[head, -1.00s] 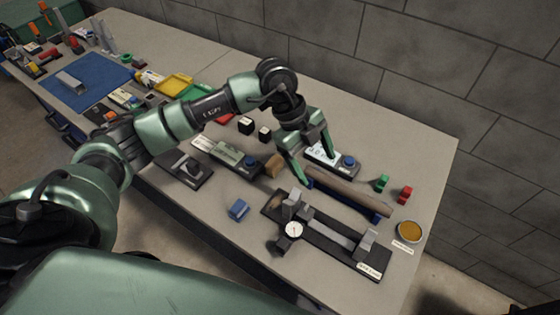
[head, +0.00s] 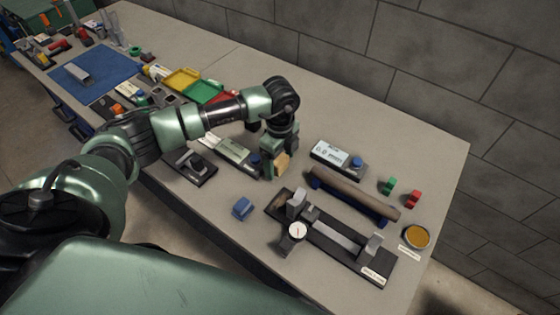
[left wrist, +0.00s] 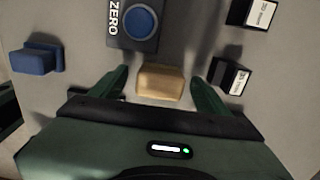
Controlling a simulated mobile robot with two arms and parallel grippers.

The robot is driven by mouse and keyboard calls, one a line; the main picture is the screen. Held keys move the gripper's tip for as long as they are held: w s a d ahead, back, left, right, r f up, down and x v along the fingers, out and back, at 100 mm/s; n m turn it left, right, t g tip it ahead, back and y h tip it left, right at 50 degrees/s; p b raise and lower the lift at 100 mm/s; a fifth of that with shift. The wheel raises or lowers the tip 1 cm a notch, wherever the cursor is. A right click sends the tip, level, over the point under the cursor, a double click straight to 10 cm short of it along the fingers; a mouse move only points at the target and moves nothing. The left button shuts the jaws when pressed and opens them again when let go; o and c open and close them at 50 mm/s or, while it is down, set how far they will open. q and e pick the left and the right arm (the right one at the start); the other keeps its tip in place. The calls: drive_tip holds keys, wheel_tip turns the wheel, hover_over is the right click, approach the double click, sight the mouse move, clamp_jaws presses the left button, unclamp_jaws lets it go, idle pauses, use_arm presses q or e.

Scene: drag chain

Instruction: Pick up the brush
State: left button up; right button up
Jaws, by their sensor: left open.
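A small tan wooden block (head: 282,163) stands on the table; no bristles show, so I cannot tell whether it is the brush. My left gripper (head: 274,168) points down at this block, with its green fingers open. In the left wrist view, the block (left wrist: 161,82) lies between the two fingertips of the left gripper (left wrist: 158,84), with a gap on both sides. The fingers do not grip it. Nothing else in view is clearly a brush. My right gripper is not in view.
A scale with a blue button (head: 228,148) sits close left of the block, and its ZERO button (left wrist: 139,20) shows in the wrist view. A blue block (head: 242,208), a dial gauge fixture (head: 330,236) and a brown cylinder on a blue cradle (head: 352,192) stand nearby.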

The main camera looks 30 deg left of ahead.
sight(280, 159)
use_arm(q)
drive_tip(key=c, duration=1.4)
drive_tip(key=shift+c, duration=0.2)
wheel_tip(280, 159, up, 20)
drive_tip(key=b, duration=0.4)
